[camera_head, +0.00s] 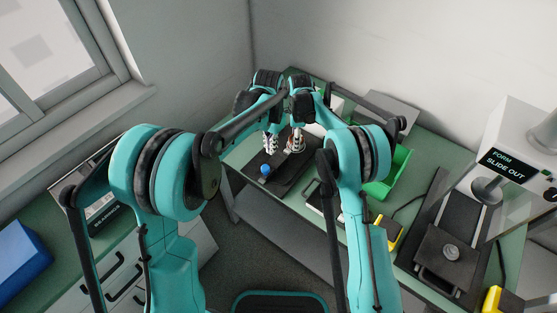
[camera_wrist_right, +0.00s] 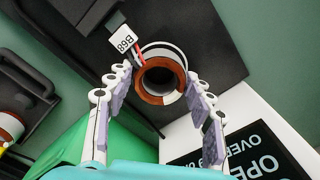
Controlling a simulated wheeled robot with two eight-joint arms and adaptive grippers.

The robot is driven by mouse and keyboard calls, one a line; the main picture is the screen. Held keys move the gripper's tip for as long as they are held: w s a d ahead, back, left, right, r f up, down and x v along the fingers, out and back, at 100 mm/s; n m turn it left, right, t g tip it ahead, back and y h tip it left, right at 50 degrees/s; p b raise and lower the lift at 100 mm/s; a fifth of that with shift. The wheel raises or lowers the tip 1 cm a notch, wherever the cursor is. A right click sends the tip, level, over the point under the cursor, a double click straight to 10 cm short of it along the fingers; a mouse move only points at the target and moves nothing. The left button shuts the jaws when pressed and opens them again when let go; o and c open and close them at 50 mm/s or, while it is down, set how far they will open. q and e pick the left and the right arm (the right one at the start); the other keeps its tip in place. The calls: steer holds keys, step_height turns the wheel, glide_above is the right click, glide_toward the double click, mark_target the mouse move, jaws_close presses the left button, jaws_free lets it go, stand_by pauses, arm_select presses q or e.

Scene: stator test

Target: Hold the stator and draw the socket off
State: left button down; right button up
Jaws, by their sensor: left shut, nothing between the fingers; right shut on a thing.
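The stator (camera_wrist_right: 152,98), a white ring with red-brown windings, stands on a dark plate in the right wrist view. In the head view my right gripper (camera_head: 296,146) is over the dark plate (camera_head: 283,179). My left gripper (camera_head: 270,149) is shut and empty just left of it, above the same plate. I cannot make out the socket clearly in either view.
A blue knob (camera_head: 265,169) stands on the plate near my left gripper. A green bin (camera_head: 393,172) is to the right. A wall closes the back.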

arm_select(q)
steer(key=shift+r, duration=0.35)
arm_select(e)
steer(key=o, duration=1.5)
steer(key=shift+o, duration=0.2)
step_height(320, 180, up, 12)
